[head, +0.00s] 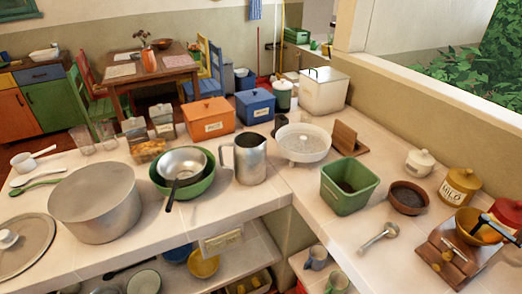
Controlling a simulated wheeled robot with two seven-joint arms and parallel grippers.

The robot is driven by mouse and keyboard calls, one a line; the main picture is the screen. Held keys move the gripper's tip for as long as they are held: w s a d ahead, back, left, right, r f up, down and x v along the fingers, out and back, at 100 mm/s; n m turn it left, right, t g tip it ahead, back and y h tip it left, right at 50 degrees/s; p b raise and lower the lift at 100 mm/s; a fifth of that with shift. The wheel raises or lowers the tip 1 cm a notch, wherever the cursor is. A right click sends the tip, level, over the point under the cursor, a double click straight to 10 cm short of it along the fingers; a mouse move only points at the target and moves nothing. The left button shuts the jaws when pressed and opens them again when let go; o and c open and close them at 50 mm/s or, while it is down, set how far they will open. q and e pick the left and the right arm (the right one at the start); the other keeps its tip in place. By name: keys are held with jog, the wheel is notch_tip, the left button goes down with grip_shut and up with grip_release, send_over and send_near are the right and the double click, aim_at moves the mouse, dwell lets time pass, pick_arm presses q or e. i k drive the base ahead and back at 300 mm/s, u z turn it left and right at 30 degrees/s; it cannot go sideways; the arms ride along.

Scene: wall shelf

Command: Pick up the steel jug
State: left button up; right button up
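The steel jug (250,160) stands upright on the white tiled counter, near the inner corner, with its handle to the left. It is plain grey metal and fully in view. Nothing is touching it that I can see. Neither of my grippers shows in the head view.
A white strainer (304,145) stands right, orange (211,118) and blue (256,107) boxes behind. The counter front edge before the jug is clear.

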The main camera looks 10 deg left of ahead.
aim_at(250, 158)
jog(key=u, duration=0.65)
jog(key=i, duration=0.9)
jog(key=u, duration=0.95)
